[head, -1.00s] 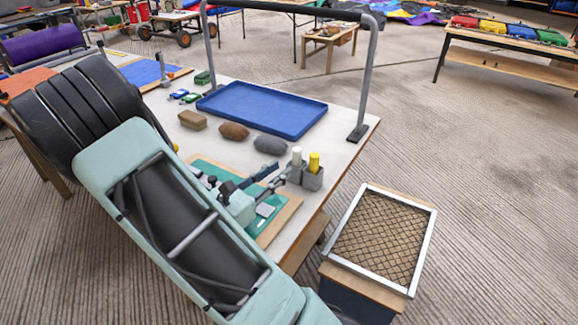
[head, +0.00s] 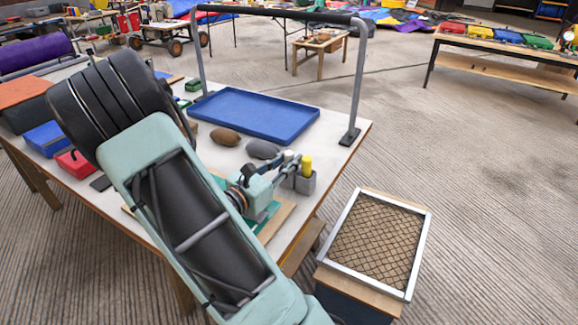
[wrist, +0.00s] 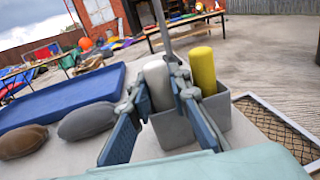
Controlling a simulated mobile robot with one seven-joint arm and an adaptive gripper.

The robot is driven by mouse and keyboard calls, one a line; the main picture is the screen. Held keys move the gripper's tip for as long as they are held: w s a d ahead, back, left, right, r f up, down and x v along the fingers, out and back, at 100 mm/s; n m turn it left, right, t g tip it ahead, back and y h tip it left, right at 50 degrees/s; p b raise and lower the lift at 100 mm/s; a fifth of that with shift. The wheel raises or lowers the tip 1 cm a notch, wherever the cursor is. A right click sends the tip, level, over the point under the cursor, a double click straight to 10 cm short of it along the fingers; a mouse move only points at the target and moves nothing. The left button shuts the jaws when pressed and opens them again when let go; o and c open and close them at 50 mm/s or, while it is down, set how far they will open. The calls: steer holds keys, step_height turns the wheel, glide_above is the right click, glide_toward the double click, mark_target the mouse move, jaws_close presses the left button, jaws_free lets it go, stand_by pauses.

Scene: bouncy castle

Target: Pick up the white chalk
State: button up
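The white chalk (wrist: 158,88) is a thick upright stick standing in a grey holder (wrist: 218,131). A yellow chalk (wrist: 203,72) stands to its right in the same holder, which also shows in the head view (head: 304,184) at the table's right edge. My gripper (wrist: 156,84) is open, its two blue-grey fingers on either side of the white chalk in the wrist view. Whether a finger touches it is unclear. In the head view my gripper (head: 290,163) is beside the holder and mostly hides the white chalk. The yellow chalk (head: 307,164) shows there too.
A blue tray (head: 290,135) and two stone-like lumps, brown (head: 225,137) and grey (head: 263,149), lie behind my gripper. A grey metal frame (head: 359,90) arches over the table's far side. A mesh-topped box (head: 378,244) stands right of the table.

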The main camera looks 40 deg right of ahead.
jaws_close()
